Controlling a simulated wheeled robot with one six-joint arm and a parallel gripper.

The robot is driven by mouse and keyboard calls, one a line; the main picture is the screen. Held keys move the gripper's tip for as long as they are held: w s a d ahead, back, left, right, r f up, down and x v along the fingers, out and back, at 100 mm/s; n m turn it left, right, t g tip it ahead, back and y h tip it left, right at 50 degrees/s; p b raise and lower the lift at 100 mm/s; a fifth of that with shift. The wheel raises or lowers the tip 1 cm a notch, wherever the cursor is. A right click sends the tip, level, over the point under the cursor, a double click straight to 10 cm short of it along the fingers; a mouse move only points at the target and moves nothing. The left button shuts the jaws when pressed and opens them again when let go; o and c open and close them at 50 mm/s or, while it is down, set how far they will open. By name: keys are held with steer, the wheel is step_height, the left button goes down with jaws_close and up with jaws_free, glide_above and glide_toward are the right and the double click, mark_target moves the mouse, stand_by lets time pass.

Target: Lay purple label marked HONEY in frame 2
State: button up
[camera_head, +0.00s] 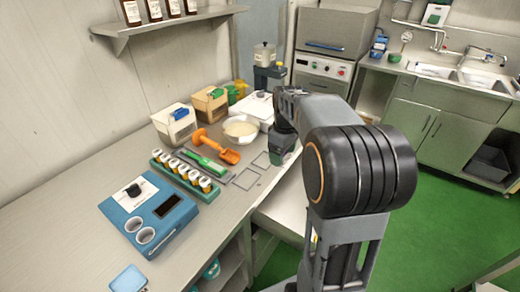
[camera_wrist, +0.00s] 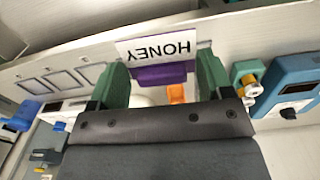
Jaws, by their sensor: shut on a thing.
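The HONEY label (camera_wrist: 158,53) has a white face with black letters, upside down in the wrist view, and a purple block (camera_wrist: 160,75) behind it. My gripper (camera_wrist: 162,80) is shut on it, with a green finger at each side. In the head view my gripper (camera_head: 283,143) is over the right edge of the counter, and the label cannot be made out there. Outlined frames lie flat on the counter; the head view shows one (camera_head: 246,178) and another (camera_head: 262,160) clearly. The wrist view shows three frames in a row, the middle one (camera_wrist: 61,82) empty. Their numbers are not readable.
A rack of jars (camera_head: 186,177), a green tool (camera_head: 208,165), an orange scoop (camera_head: 228,156) and a white bowl (camera_head: 241,129) stand left of the frames. A blue device (camera_head: 150,222) is nearer. Boxes (camera_head: 174,124) stand by the wall.

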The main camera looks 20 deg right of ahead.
steer(key=w+f+p, duration=0.2)
steer(key=w+f, duration=0.1)
steer(key=w, duration=0.6)
steer(key=p, duration=0.1)
glide_above(263, 160)
steer(key=shift+n, duration=0.3)
steer(key=f, duration=0.5)
steer(key=shift+s+f, duration=0.1)
steer(key=shift+s, duration=0.3)
steer(key=shift+w+f, duration=0.3)
steer(key=shift+f, duration=0.15)
steer(key=shift+f+p, duration=0.7)
steer(key=shift+f, duration=0.85)
steer(key=shift+f, duration=0.1)
